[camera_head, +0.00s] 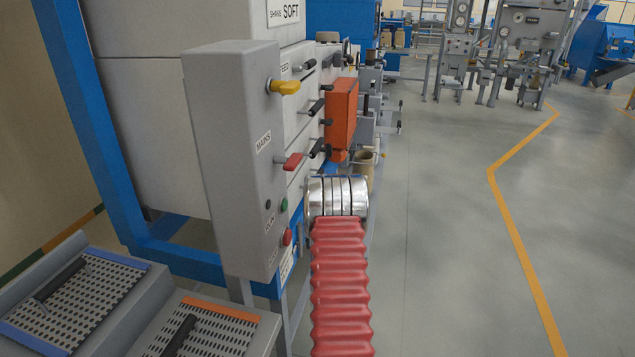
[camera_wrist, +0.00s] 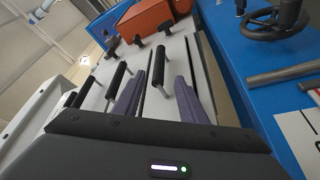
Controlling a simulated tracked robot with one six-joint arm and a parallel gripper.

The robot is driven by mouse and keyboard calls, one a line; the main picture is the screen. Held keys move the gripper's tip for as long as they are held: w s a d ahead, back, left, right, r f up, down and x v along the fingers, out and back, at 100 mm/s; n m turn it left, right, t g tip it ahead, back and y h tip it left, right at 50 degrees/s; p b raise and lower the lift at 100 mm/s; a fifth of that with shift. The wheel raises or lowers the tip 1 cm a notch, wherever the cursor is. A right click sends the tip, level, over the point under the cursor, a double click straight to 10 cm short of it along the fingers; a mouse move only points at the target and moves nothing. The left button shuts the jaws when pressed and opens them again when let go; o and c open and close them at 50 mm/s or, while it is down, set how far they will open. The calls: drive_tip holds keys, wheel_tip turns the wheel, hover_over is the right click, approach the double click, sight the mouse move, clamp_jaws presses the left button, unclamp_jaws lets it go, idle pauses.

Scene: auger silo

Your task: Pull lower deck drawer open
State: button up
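A pale machine with stacked drawer fronts and black bar handles stands left of my arm in the head view. The lowest visible bar handle (camera_head: 318,148) is there. In the wrist view, the rightmost black bar handle (camera_wrist: 157,66) sits on a pale drawer front (camera_wrist: 175,60), taken as the lower deck drawer, which looks closed. My gripper (camera_wrist: 158,86) has two purple fingers spread apart, one on each side of this handle in the picture. I cannot tell whether they touch it. My gripper is hidden in the head view.
A grey control box (camera_head: 235,150) with a yellow lever, a red lever and buttons stands close left of my arm. An orange box (camera_head: 341,112) juts out beyond the handles. Perforated trays (camera_head: 75,295) lie front left. Open floor (camera_head: 440,220) is to the right.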

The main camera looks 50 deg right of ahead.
drive_tip(key=x, duration=1.2)
drive_tip(key=shift+w, duration=0.1)
drive_tip(key=shift+c, duration=0.3)
clamp_jaws()
